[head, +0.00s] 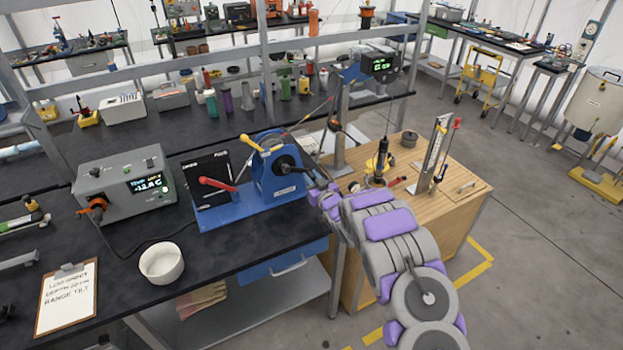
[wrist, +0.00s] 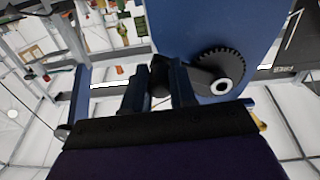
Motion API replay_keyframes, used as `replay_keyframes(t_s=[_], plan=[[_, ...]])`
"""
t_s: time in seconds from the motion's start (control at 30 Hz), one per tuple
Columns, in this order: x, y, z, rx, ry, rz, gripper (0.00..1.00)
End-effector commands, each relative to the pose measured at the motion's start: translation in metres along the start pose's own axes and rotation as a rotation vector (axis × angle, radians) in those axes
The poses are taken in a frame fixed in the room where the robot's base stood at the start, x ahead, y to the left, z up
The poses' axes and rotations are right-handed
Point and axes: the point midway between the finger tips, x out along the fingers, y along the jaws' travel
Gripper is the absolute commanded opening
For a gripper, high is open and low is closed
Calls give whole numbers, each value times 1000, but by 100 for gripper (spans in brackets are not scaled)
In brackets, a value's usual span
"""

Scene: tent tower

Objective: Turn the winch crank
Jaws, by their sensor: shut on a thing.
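The blue winch (head: 279,176) stands on its blue base on the black bench in the head view. Its dark crank (head: 290,168) reaches from the hub towards the right, to my gripper (head: 318,190). In the wrist view the blue winch side (wrist: 205,35) fills the top, with the toothed hub and crank arm (wrist: 212,82) in front of it. My gripper (wrist: 158,92) is shut on the dark crank handle (wrist: 159,72), which sits between its two fingers. The fingers hide part of the handle.
A grey temperature box (head: 125,187), a white bowl (head: 162,263) and a clipboard (head: 67,297) lie left on the bench. A wooden cabinet (head: 455,185) with tools stands to the right.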

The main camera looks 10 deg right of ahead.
Motion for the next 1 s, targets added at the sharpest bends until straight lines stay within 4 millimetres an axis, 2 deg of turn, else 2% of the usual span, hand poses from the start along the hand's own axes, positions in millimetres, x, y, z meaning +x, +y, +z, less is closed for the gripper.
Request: replay_keyframes(t_s=[0.23, 0.7, 1.0], plan=[[0, -2, 0, 48, 0, -1, 0], [0, -21, 25, 403, -13, 1, 0], [0, -22, 30, 421, -15, 2, 0]])
